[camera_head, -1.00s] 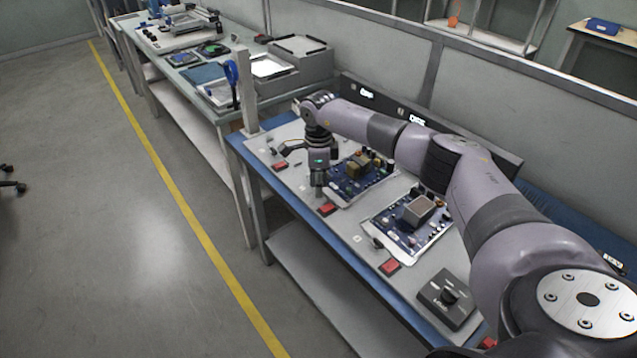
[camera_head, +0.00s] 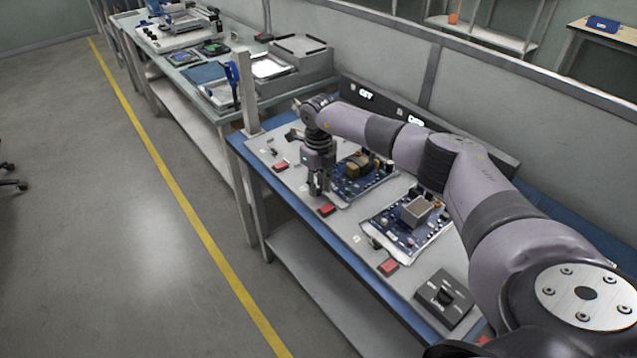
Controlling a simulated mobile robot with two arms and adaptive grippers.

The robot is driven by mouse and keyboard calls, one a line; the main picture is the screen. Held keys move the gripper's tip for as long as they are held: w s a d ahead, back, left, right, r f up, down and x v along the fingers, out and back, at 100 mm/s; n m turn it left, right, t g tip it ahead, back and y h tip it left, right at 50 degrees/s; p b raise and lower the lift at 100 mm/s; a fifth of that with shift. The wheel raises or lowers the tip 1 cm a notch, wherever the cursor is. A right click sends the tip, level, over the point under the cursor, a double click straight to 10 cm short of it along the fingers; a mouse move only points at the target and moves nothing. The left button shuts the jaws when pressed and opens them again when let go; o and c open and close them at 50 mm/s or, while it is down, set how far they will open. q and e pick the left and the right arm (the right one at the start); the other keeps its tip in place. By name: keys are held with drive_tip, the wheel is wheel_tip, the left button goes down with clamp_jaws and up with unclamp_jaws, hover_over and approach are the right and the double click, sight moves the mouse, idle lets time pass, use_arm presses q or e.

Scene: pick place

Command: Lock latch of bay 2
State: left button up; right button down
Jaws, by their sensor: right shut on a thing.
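My right gripper (camera_head: 318,188) points straight down at the front left corner of the middle board bay. It is shut on a small part there, most likely that bay's latch, which the fingers hide. The middle circuit board (camera_head: 360,175) lies just right of the gripper, with a red block (camera_head: 326,209) in front. The nearer bay has a circuit board (camera_head: 412,222), a small dark latch (camera_head: 375,243) and a red block (camera_head: 388,265). I cannot read the bay numbers. My left gripper is out of view.
A dark box with a knob (camera_head: 444,298) stands at the near end of the bench (camera_head: 345,232). A dark display panel (camera_head: 390,108) runs along the back. Another bench with trays (camera_head: 298,50) stands beyond. My arm spans above the boards.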

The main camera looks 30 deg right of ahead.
sight(318, 189)
drive_tip(key=shift+m, duration=0.6)
drive_tip(key=c, duration=1.3)
unclamp_jaws()
drive_tip(key=shift+r, duration=0.1)
wheel_tip(318, 189, up, 12)
drive_tip(key=shift+f, duration=0.1)
